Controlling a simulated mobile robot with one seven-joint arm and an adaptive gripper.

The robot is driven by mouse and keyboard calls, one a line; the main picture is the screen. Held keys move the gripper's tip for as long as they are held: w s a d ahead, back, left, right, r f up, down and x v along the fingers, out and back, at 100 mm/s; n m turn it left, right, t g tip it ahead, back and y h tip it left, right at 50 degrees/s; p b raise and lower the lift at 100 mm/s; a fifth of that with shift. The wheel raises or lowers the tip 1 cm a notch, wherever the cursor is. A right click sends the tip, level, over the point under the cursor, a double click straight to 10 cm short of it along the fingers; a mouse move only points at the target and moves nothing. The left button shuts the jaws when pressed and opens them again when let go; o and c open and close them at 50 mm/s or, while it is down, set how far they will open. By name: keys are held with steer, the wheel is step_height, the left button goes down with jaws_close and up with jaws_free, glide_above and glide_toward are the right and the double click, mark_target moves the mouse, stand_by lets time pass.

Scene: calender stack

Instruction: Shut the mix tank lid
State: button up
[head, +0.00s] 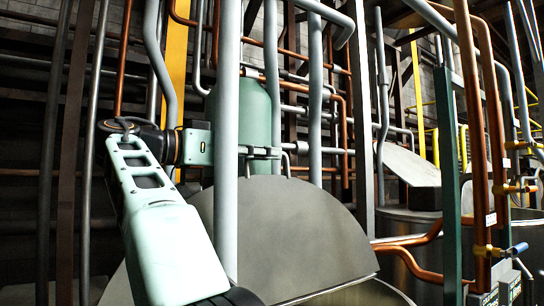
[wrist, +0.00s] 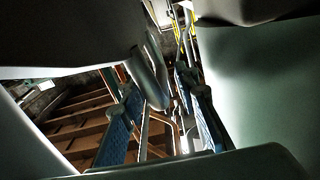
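In the head view, a large grey half-disc lid (head: 300,225) stands raised and tilted in the middle foreground. A metal tank rim (head: 372,293) shows just below its lower right edge. I cannot read any label saying which tank is the mix tank. My arm reaches up on the left and then bends right, behind a thick grey vertical pipe, above the lid. I cannot make out my fingertips clearly in that view. In the wrist view, my gripper (wrist: 160,118) has its two blue-padded fingers apart, with nothing between them. A dark surface and a pale green surface fill much of that view.
The thick grey vertical pipe (head: 227,120) stands close to my arm. A second tank (head: 408,228) with a raised lid (head: 411,166) is at right. Copper pipes (head: 478,130) and a green post (head: 450,190) stand at right. A green vessel (head: 262,108) is behind.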

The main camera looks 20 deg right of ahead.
steer(key=shift+w+d, duration=0.25)
steer(key=shift+d, duration=1)
jaws_close()
